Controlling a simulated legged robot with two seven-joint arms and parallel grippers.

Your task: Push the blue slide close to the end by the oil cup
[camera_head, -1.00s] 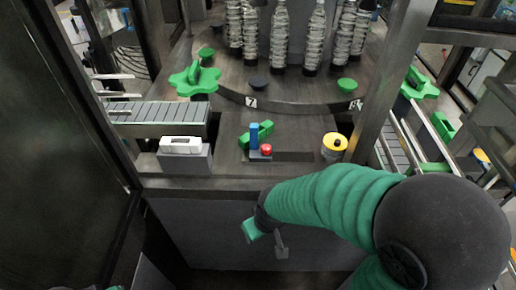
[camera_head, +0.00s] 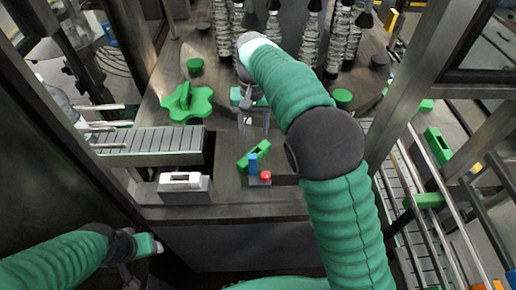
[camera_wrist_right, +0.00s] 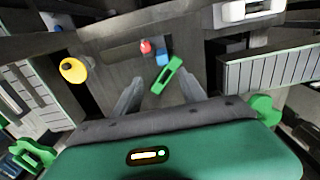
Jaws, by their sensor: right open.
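The blue slide (camera_head: 252,164) is a small upright blue block beside a red knob (camera_head: 265,176) on the machine's front deck. It also shows in the right wrist view (camera_wrist_right: 162,57). A green handle-like piece (camera_head: 246,157) lies right beside it, at an angle. A yellow round cup with a dark top (camera_wrist_right: 73,69), perhaps the oil cup, stands apart from the slide; my right arm hides it in the head view. My right gripper (camera_head: 254,122) is open and empty, pointing down behind the slide. My left gripper (camera_head: 153,249) hangs low at the left; its fingers are unclear.
A white block on a grey stand (camera_head: 181,184) is left of the slide. A green star-shaped knob (camera_head: 187,102) and a conveyor (camera_head: 150,143) are farther left. Bottles stand at the back. A second railed conveyor (camera_head: 405,215) runs at the right.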

